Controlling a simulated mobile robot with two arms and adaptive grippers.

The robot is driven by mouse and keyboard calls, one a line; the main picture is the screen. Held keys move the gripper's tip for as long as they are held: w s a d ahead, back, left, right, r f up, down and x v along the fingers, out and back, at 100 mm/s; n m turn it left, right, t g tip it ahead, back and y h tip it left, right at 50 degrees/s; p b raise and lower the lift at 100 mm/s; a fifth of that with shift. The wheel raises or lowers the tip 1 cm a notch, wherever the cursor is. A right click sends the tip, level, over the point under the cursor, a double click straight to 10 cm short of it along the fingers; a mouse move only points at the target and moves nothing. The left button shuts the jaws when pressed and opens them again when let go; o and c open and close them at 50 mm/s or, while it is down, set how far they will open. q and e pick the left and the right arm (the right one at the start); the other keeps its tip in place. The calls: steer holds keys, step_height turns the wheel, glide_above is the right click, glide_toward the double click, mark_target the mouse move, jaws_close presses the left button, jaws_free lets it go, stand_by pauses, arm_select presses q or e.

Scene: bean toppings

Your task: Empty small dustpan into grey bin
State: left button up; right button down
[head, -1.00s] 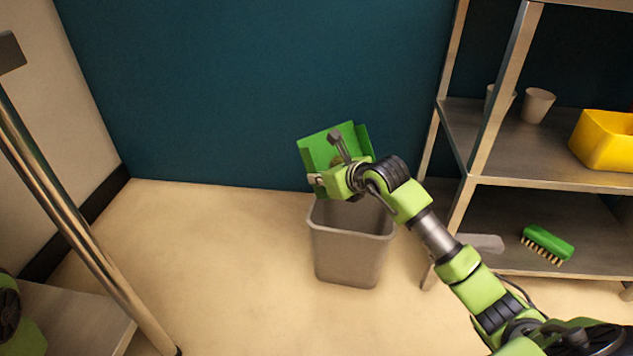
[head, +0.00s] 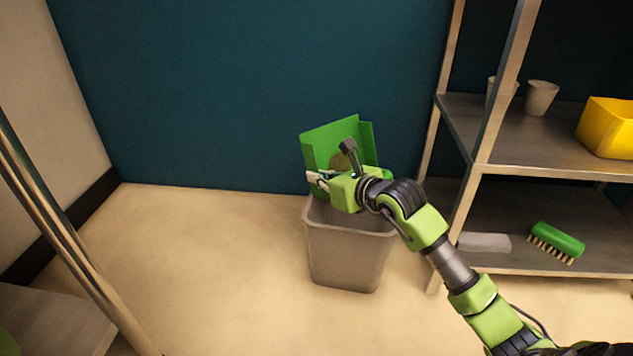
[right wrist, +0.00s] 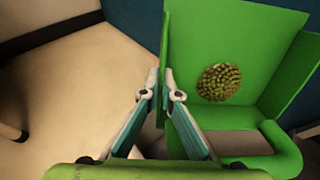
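The green dustpan (head: 340,140) is held above the back of the grey bin (head: 347,248) in the head view, its pan against the blue wall behind. In the right wrist view the dustpan (right wrist: 262,60) holds a heap of small greenish beans (right wrist: 219,82). My right gripper (head: 318,180) is at the dustpan's near side, over the bin's rim. In the wrist view its fingertips (right wrist: 160,90) are close together on the dustpan's left side wall. The bin stands upright on the floor; its inside is mostly hidden by my arm. My left gripper is out of view.
A metal shelf unit (head: 480,168) stands right of the bin. It holds a yellow container (head: 607,128), a cup (head: 541,97), a green brush (head: 557,240) and a grey block (head: 484,242). A metal post (head: 62,220) rises at left. The floor left of the bin is clear.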

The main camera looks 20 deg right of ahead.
mark_target(326, 199)
steer(key=shift+s+d+f+t+b, duration=0.1)
steer(key=shift+s+f+t+b, duration=0.65)
steer(key=shift+b, duration=1.95)
steer(key=shift+t+y, duration=0.35)
steer(key=shift+y, duration=0.05)
steer(key=shift+s+d+f+t+b, duration=0.1)
steer(key=shift+s+f+t+b, duration=0.2)
steer(key=shift+t+b, duration=0.15)
steer(key=shift+s+r+t, duration=0.1)
steer(key=shift+r+t, duration=0.1)
steer(key=shift+t, duration=0.05)
steer(key=shift+s+d+t, duration=0.15)
steer(key=shift+s+t, duration=0.35)
steer(key=shift+t, duration=0.7)
steer(key=shift+r, duration=0.1)
